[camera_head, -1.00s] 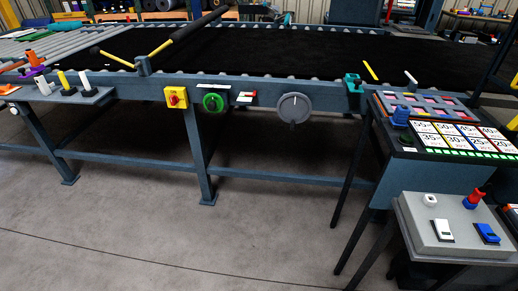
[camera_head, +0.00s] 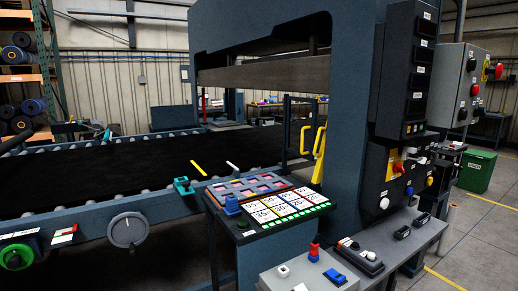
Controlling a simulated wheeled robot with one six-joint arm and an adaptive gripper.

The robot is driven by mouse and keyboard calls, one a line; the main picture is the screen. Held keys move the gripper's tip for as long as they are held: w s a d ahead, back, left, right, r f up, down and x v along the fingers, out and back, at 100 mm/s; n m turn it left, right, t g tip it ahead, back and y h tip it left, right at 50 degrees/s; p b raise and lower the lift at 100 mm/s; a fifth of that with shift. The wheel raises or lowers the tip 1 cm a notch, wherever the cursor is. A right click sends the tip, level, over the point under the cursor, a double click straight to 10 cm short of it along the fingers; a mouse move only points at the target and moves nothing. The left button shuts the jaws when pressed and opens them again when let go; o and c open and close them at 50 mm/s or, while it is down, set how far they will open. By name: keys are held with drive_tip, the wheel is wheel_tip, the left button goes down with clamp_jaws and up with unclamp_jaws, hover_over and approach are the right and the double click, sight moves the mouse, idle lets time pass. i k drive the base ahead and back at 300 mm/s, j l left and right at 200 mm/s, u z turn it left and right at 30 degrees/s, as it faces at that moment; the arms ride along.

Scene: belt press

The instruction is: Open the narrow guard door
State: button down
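A narrow dark-framed panel (camera_head: 286,128), which looks like the narrow guard door, stands upright beside the press opening, behind the label table. A yellow handle (camera_head: 304,139) shows at its right side, and a second, larger yellow bar (camera_head: 319,143) is just right of it, against the press column. I cannot tell whether the door is shut or ajar, as it is small and seen at an angle. My gripper is not in view.
The large press (camera_head: 345,90) fills the right middle. The label table (camera_head: 262,238) and a grey switch box (camera_head: 305,272) stand in front of it. The black belt (camera_head: 110,165) runs left. Open floor (camera_head: 480,235) lies at the right.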

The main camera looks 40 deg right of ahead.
sight(311, 158)
drive_tip(key=z, duration=1.2)
